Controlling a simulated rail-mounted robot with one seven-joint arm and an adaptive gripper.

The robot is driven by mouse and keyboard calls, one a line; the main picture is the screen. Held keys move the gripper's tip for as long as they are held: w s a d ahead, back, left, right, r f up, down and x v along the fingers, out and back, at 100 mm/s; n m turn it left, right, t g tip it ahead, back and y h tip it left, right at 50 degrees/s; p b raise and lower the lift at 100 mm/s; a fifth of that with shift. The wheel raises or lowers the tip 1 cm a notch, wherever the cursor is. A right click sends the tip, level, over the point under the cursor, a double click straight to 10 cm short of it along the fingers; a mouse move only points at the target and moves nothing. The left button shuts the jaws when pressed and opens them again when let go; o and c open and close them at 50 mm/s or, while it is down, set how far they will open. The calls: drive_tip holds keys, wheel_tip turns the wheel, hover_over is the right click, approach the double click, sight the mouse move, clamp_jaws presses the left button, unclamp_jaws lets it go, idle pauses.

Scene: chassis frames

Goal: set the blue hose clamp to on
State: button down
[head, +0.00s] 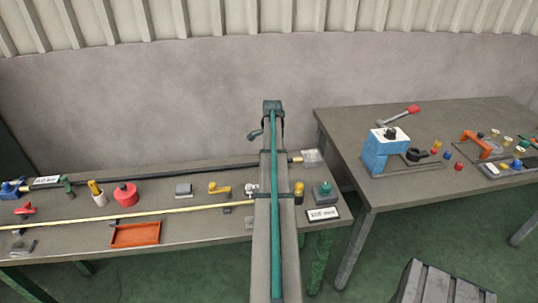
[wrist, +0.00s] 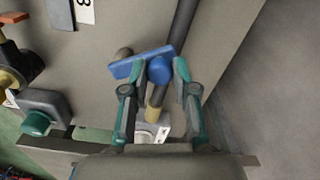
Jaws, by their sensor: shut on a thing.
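In the wrist view the blue hose clamp (wrist: 160,70) shows as a blue bar with a round knob. The bar lies across the dark hose (wrist: 183,38), slightly tilted. My gripper (wrist: 154,79) has its green-tipped fingers on either side of the clamp and is shut on it. A brass end (wrist: 155,110) of the hose shows between the fingers. In the head view the dark hose (head: 180,172) runs along the back of the left bench. There my arm hides the gripper and the clamp.
The left bench (head: 170,225) also holds a red knob (head: 126,195), an orange tray (head: 136,234), a yellow lever (head: 219,189) and a green button box (head: 323,195). The box also shows in the wrist view (wrist: 45,110). A second bench (head: 345,135) stands right, with a blue press (head: 385,150).

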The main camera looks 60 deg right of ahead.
drive_tip(key=c, duration=0.9)
unclamp_jaws()
wheel_tip(320, 180, up, 12)
drive_tip(key=shift+r, duration=0.15)
